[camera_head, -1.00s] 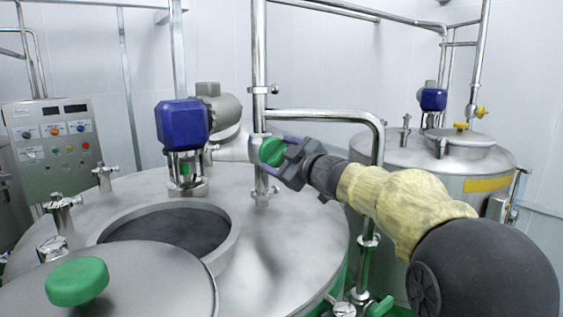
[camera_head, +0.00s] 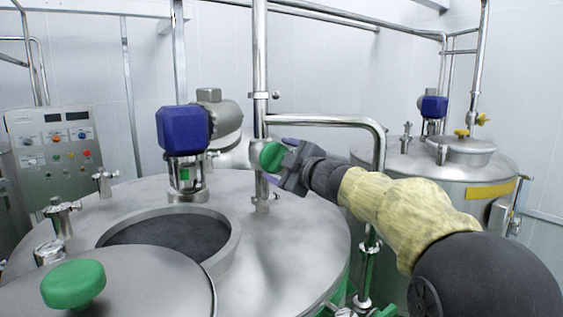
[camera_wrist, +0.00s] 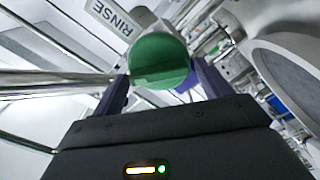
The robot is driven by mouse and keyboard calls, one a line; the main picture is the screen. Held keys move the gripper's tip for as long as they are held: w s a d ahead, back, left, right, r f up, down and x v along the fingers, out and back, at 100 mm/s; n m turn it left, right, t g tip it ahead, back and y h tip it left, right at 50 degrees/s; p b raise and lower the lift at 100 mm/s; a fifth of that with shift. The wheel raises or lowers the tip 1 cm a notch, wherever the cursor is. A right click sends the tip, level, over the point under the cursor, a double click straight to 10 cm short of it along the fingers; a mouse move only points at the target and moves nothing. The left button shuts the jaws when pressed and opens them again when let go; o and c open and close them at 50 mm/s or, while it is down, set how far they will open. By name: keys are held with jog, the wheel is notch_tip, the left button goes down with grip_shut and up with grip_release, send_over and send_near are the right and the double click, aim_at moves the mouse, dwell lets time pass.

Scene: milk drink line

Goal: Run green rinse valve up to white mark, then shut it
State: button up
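The green rinse valve knob (camera_head: 271,157) sits on the upright steel pipe above the near tank. In the wrist view the round green knob (camera_wrist: 160,62) has a raised bar across its face. My gripper (camera_head: 281,161) is at the knob from the right. In the wrist view the gripper's fingers (camera_wrist: 162,78) lie on both sides of the knob and appear to be closed on it. A white RINSE label (camera_wrist: 112,16) shows behind the knob. I cannot make out a white mark. The inside of the tank opening (camera_head: 172,240) is dark grey, and its level cannot be read.
The near steel tank (camera_head: 290,235) has a half lid with a green knob (camera_head: 73,284) and a blue motor (camera_head: 184,129). A control panel (camera_head: 55,150) stands at the left. A second tank (camera_head: 460,175) stands behind my arm. A bent pipe (camera_head: 335,120) runs close above my gripper.

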jog(key=shift+o, duration=0.3)
jog(key=b+v, duration=0.5)
jog(key=v, duration=1.2)
jog(key=shift+s+b, duration=0.2)
jog(key=shift+b, duration=0.15)
jog(key=shift+d, duration=0.15)
